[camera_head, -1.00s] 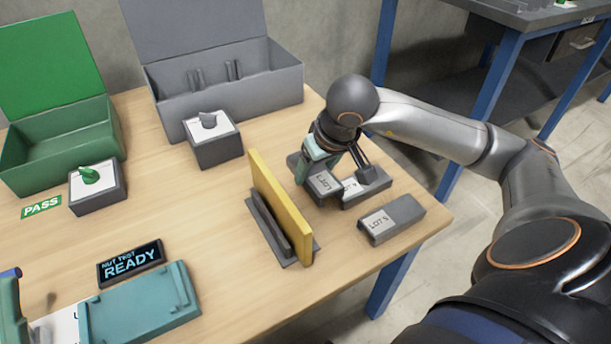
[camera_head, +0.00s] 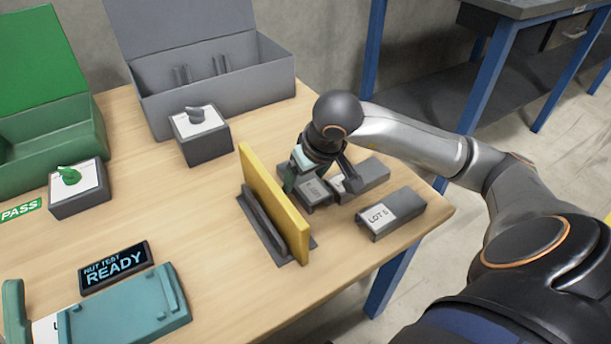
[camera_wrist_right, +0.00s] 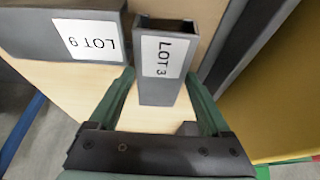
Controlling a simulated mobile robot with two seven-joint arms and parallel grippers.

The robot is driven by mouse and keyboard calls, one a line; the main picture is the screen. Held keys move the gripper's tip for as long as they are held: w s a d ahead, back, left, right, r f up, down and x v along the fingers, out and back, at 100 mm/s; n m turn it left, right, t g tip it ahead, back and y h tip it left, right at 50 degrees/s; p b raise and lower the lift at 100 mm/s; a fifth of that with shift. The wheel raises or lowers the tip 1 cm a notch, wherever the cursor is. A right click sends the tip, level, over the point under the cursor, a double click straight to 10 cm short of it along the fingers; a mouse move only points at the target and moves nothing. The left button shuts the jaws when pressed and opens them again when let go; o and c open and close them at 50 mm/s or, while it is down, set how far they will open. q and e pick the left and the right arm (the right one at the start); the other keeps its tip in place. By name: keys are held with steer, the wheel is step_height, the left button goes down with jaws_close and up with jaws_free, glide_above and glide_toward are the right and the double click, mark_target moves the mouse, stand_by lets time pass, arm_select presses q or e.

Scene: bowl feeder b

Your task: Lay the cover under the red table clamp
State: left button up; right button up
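No red table clamp shows, and nothing is marked as the cover. Grey, lot-labelled channel pieces are on the right of the table in the head view. My right gripper (camera_head: 318,182) is low over them, pointing down. In the wrist view its green fingers (camera_wrist_right: 163,80) are apart on either side of the near end of the LOT 3 piece (camera_wrist_right: 160,88), with small gaps showing. Another piece (camera_head: 370,172) lies just behind the gripper. A separate labelled piece (camera_head: 402,208) lies nearer the table's right edge.
A yellow panel (camera_head: 272,205) stands upright in a dark holder left of my right gripper. A grey open bin (camera_head: 215,85), green bin (camera_head: 60,130), two switch boxes, READY display (camera_head: 113,266) and teal fixture (camera_head: 125,308) occupy the rest. Bare wood lies mid-table.

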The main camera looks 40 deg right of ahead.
steer(key=shift+o, duration=1.1)
steer(key=shift+r, duration=0.1)
